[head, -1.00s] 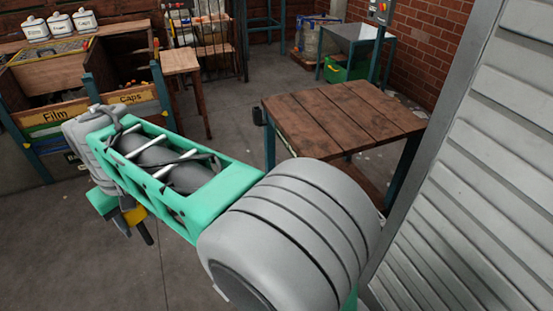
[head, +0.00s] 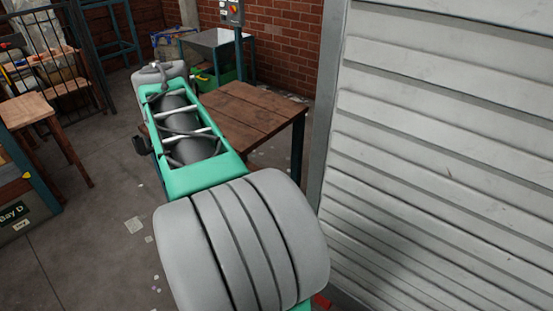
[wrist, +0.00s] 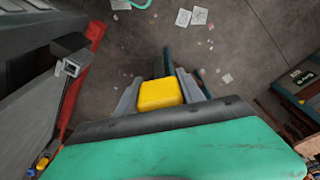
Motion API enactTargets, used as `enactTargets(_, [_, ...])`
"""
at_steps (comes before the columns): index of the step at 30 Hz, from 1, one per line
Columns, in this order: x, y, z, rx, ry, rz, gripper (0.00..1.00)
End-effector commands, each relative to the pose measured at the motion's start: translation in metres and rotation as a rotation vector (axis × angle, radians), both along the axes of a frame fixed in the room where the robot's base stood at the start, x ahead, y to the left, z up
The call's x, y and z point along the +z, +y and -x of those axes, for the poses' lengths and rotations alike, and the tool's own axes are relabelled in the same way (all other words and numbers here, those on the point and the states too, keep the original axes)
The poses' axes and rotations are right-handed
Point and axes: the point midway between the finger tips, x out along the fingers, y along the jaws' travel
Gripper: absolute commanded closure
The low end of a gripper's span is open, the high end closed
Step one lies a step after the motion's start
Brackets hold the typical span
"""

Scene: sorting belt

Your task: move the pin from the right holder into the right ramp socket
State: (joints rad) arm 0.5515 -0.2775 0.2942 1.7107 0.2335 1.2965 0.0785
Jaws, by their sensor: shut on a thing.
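In the wrist view my gripper (wrist: 160,92) is shut on the pin, whose yellow block-shaped head (wrist: 160,95) shows between the two grey fingers. In the head view my own arm hides the gripper and the pin. A dark bracket with a small square opening (wrist: 70,67) stands out from a grey structure at the left of the wrist view. I cannot tell whether it is the ramp socket. I cannot make out the right holder.
A wooden-topped table (head: 255,115) stands beyond my arm. A grey slatted panel (head: 430,150) fills the right side. A stool (head: 25,108) and the Bay D unit (head: 22,218) are at the left. A red beam (wrist: 82,75) runs along the left. Open floor lies between.

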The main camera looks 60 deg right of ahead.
Motion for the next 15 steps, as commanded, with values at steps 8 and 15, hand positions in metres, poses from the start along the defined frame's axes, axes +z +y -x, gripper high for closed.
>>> enactTargets(8, [0.017,-0.117,0.128,-0.626,-0.015,-0.004,1.0])
enactTargets(15, [0.025,-0.143,0.186,-0.862,-0.026,-0.009,1.0])
